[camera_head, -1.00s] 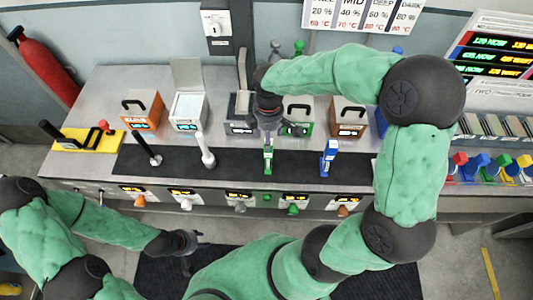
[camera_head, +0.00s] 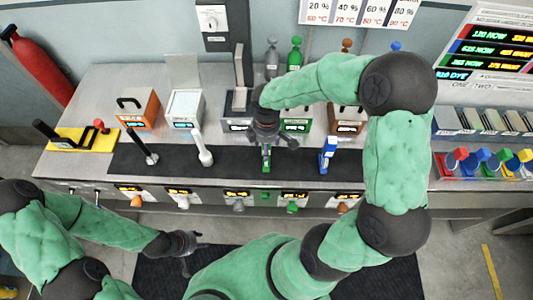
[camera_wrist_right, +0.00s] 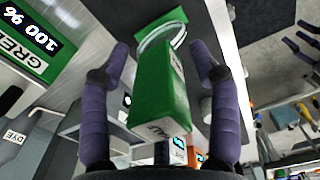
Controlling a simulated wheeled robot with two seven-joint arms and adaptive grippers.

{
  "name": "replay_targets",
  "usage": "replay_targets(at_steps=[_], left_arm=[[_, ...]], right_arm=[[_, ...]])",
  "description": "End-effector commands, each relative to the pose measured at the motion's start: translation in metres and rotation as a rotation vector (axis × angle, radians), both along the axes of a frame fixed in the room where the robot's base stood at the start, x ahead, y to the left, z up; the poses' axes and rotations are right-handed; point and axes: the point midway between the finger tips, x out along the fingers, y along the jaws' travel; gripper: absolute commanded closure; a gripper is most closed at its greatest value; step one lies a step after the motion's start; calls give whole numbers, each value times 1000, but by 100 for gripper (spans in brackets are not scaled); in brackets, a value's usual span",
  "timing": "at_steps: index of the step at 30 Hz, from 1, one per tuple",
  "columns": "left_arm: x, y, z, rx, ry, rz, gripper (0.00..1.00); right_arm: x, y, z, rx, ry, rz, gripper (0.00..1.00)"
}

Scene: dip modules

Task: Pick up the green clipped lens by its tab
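The green clipped lens (camera_head: 266,165) stands on the dark mat in the head view, partly hidden under my right gripper. In the right wrist view its green body (camera_wrist_right: 158,95) and a clear lens ring (camera_wrist_right: 163,45) lie between the two fingers. My right gripper (camera_head: 266,143) points down over it. In the right wrist view the gripper (camera_wrist_right: 158,58) is open, with a visible gap on both sides of the green body. My left gripper (camera_head: 188,243) is low at the left, away from the bench; its finger opening is unclear.
A blue clipped item (camera_head: 328,154) stands right of the green one. A white handled item (camera_head: 203,148) and a black one (camera_head: 142,146) stand to the left. Boxes, including an orange one (camera_head: 139,107) and a white one (camera_head: 185,108), line the back. The dark mat (camera_head: 230,162) has free room.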

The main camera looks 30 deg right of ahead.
Motion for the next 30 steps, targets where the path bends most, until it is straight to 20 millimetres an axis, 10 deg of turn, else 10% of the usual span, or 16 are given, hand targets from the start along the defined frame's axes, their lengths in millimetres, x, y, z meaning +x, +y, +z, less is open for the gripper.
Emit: replay_targets(at_steps=[6,20,30], left_arm=[[0,0,0,0,0,0,60],[0,0,1,0,0,0,60],[0,0,11,0,0,0,60]], right_arm=[[0,0,0,0,0,0,100],[0,0,4,0,-1,0,100],[-4,9,45,0,-5,4,100]])
